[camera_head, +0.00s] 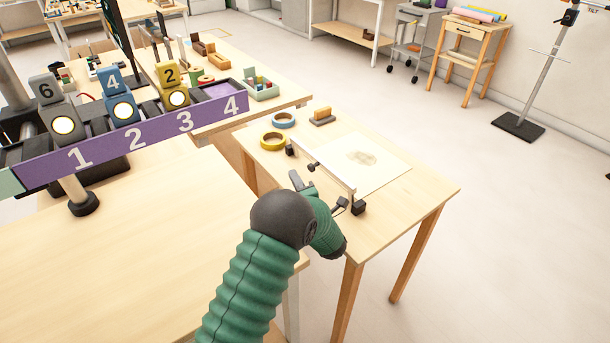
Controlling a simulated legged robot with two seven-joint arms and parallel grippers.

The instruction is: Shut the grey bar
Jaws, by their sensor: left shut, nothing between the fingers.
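The grey bar (326,168) is a thin pale bar running slantwise over a white sheet (362,163) on the small wooden table. It has dark blocks at its far-left and near-right ends. Its near end looks raised above the tabletop, but I cannot tell how far. My left gripper (342,206), on the green ribbed arm, is shut and empty near the bar's near-right end. I cannot tell if it touches the bar. The hand partly hides the table's near edge. My right gripper is not in view.
A yellow tape ring (272,142), a blue ring (284,120) and a small block (321,116) lie behind the bar. A purple numbered rail (140,140) with upright numbered pieces stands at left. The near tabletop (120,240) is clear.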

